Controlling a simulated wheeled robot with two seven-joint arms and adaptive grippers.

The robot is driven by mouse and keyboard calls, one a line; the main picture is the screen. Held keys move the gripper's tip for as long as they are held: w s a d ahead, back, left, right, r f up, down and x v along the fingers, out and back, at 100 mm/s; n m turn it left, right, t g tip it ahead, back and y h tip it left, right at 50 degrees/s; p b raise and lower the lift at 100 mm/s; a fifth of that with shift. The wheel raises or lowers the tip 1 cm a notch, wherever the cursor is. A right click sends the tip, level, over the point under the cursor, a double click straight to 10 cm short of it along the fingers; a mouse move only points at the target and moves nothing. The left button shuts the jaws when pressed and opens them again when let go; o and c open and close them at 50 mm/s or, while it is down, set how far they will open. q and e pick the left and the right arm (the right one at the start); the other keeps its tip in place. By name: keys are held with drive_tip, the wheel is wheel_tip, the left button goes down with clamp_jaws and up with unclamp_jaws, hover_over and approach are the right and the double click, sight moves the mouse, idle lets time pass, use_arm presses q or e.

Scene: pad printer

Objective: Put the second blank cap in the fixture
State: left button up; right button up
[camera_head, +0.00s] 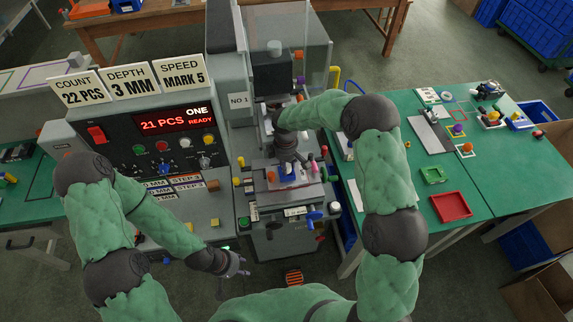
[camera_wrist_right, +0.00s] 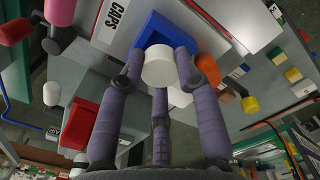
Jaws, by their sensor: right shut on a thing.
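The white blank cap (camera_wrist_right: 159,66) is held between the fingers of my right gripper (camera_wrist_right: 160,72) in the right wrist view. The blue fixture (camera_wrist_right: 163,32) shows right beyond the cap; whether the cap touches it or sits in it, I cannot tell. In the head view my right gripper (camera_head: 287,166) points down over the blue fixture (camera_head: 287,175) on the pad printer, and hides the cap. My left gripper (camera_head: 236,268) hangs empty at the front of the printer, its fingers apart.
The control panel (camera_head: 170,145) stands left of the fixture, its display reading 21 PCS, ONE, READY. Coloured knobs and levers (camera_head: 307,215) crowd the printer's front.

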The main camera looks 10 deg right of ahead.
drive_tip(key=shift+f, duration=0.15)
drive_tip(key=shift+f+b, duration=0.35)
drive_tip(key=shift+f, duration=0.2)
idle(0.4)
drive_tip(key=o, duration=0.8)
drive_tip(key=shift+r, duration=0.15)
drive_tip(key=shift+r+p, duration=1.7)
drive_tip(key=shift+r, duration=1.2)
drive_tip(key=shift+s+f, duration=0.1)
